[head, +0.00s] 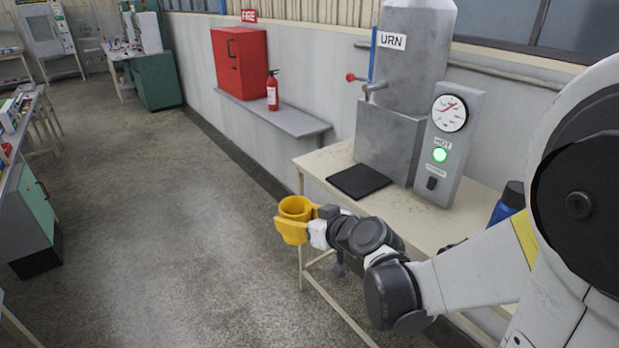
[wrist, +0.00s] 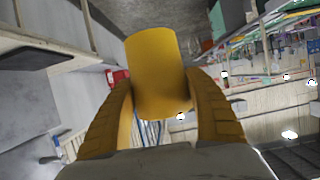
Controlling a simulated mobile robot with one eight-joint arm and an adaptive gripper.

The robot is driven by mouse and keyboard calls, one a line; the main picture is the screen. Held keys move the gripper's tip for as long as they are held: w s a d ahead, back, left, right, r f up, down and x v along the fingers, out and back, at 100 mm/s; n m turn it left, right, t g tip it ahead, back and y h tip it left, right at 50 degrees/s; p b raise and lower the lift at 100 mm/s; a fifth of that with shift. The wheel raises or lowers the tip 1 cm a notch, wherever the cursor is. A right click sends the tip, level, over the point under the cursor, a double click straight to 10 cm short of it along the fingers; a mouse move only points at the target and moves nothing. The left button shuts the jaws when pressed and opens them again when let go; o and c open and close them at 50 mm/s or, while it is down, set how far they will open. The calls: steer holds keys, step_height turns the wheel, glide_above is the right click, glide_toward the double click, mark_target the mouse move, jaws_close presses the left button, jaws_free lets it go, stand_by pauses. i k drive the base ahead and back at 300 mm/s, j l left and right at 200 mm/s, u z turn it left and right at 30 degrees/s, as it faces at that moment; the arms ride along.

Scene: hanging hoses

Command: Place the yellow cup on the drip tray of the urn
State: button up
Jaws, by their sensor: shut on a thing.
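The yellow cup (head: 296,207) is held upright in my gripper (head: 296,224), off the left front corner of the table, in front of it in the head view. In the wrist view the cup (wrist: 158,72) sits between the two yellow fingers of my gripper (wrist: 160,100), which close on its sides. The urn (head: 413,55) is a grey metal tank with a red-knobbed tap (head: 366,82), standing on the table. The black drip tray (head: 358,181) lies on the table in front of the urn's base, with nothing on it.
The cream table (head: 315,162) carries a gauge panel (head: 449,145) with a lit green light, and a blue bottle (head: 507,204) at right. A wall shelf (head: 300,122) holds a fire extinguisher (head: 272,91) and a red cabinet (head: 240,62).

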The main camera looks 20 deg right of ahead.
mark_target(359, 179)
steer(key=i+l, duration=0.15)
steer(key=i+l+z, duration=0.15)
steer(key=z, duration=0.25)
steer(key=i+z, duration=0.2)
steer(key=z, duration=0.2)
steer(key=i+z, duration=0.25)
steer(key=z, duration=0.15)
steer(key=i, duration=0.15)
